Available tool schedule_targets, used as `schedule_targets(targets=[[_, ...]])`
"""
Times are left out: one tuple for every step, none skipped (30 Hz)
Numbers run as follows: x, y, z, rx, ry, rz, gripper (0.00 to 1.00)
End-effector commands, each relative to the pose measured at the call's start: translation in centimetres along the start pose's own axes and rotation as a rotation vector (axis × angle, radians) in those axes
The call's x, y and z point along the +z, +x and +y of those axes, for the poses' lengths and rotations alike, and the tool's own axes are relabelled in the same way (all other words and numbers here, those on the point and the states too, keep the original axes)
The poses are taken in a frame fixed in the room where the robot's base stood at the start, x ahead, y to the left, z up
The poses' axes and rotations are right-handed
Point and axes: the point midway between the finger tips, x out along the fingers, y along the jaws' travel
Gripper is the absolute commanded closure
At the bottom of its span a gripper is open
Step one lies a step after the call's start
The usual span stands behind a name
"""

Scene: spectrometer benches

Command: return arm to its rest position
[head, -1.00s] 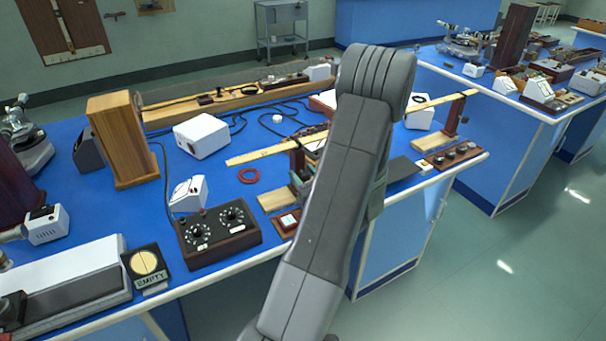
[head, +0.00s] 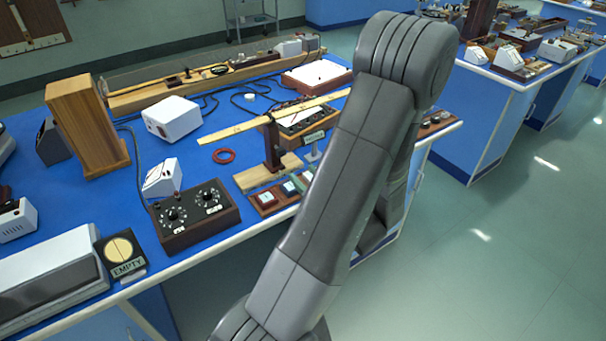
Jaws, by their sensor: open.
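My grey arm (head: 345,180) rises from the bottom middle to a bulky elbow joint (head: 408,60) at the top right of centre. Beyond the elbow, a further link folds back down behind the upper link, over the bench's front right edge. My gripper is hidden behind the arm or out of frame, so its jaws cannot be seen.
Open floor (head: 500,240) lies right of the bench.

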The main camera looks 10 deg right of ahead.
Motion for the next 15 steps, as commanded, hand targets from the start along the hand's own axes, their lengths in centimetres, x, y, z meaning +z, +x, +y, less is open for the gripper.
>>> schedule_targets(targets=[[0.0, 0.0, 0.0, 0.0, 0.0, 0.0, 0.56], [0.0, 0.0, 0.0, 0.0, 0.0, 0.0, 0.56], [0.0, 0.0, 0.0, 0.0, 0.0, 0.0, 0.56], [0.0, 0.0, 0.0, 0.0, 0.0, 0.0, 0.56], [0.0, 0.0, 0.0, 0.0, 0.0, 0.0, 0.56], [0.0, 0.0, 0.0, 0.0, 0.0, 0.0, 0.56], [0.0, 0.1, 0.0, 0.0, 0.0, 0.0, 0.56], [0.0, 0.1, 0.0, 0.0, 0.0, 0.0, 0.56], [0.0, 0.3, 0.0, 0.0, 0.0, 0.0, 0.56], [0.0, 0.4, 0.0, 0.0, 0.0, 0.0, 0.56], [0.0, 0.6, 0.0, 0.001, 0.0, 0.0, 0.56], [0.0, 1.0, 0.1, 0.002, 0.001, 0.0, 0.56], [0.1, 1.3, 0.1, 0.003, 0.001, 0.001, 0.56], [0.1, 1.6, 0.1, 0.003, 0.001, 0.0, 0.56], [0.1, 2.2, 0.1, 0.004, 0.001, 0.0, 0.56]])
